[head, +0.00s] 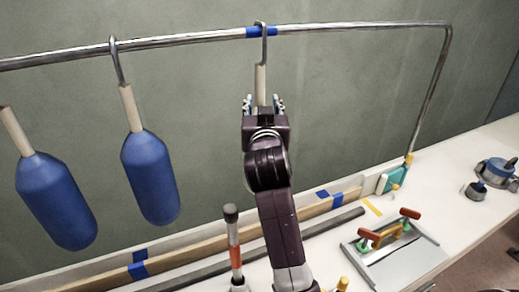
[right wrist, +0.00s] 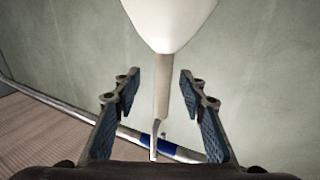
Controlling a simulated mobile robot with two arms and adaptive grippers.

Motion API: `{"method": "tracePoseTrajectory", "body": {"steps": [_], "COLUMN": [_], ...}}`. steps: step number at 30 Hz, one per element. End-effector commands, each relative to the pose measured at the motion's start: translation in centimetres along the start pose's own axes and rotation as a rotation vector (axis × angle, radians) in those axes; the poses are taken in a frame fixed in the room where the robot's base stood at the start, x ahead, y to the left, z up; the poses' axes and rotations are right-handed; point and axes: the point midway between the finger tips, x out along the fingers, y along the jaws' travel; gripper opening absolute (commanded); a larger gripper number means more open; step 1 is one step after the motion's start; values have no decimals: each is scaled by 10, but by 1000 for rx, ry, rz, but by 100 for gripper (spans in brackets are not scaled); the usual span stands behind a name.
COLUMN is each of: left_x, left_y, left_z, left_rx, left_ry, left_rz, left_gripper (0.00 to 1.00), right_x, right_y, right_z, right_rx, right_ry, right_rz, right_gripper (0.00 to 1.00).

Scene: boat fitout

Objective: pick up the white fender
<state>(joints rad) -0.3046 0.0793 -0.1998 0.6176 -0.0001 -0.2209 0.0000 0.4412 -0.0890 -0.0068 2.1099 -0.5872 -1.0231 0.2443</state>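The white fender (right wrist: 170,18) shows in the right wrist view at the top, with its beige stem (right wrist: 161,85) running down to a metal hook on the rail. In the head view its stem (head: 261,85) hangs by the hook from the rail at a blue tape band; the body is hidden behind my right arm. My right gripper (head: 264,104) is open at the stem. In the right wrist view its two fingers (right wrist: 160,115) stand on either side of the stem, with gaps on both sides. My left gripper is not in view.
Two blue fenders (head: 150,178) hang from the same metal rail (head: 190,37) to the left. Below is a white bench (head: 455,165) with a grey tray (head: 400,260), red-handled tools and an upright orange-banded post (head: 235,255). A green-grey wall is behind.

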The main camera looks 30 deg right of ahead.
Motion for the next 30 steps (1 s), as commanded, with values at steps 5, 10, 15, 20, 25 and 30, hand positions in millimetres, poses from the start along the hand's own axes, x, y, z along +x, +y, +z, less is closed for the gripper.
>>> {"method": "tracePoseTrajectory", "body": {"steps": [5, 10, 15, 20, 25, 30], "left_x": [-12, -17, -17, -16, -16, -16], "left_y": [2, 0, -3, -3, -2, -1], "left_z": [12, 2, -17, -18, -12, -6], "left_rx": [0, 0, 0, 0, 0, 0], "left_ry": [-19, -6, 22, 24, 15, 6], "left_rz": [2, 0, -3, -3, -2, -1], "left_gripper": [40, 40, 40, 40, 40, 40], "right_x": [24, 43, 48, 47, 47, 47], "right_y": [-3, -4, -4, -4, -4, -4], "right_z": [8, 10, 11, 11, 11, 11], "right_rx": [-4, -2, 0, 0, 0, 0], "right_ry": [-3, -3, -2, -2, -2, -2], "right_rz": [0, 0, -1, -1, 0, 0], "right_gripper": [38, 38, 38, 36, 18, 0]}}
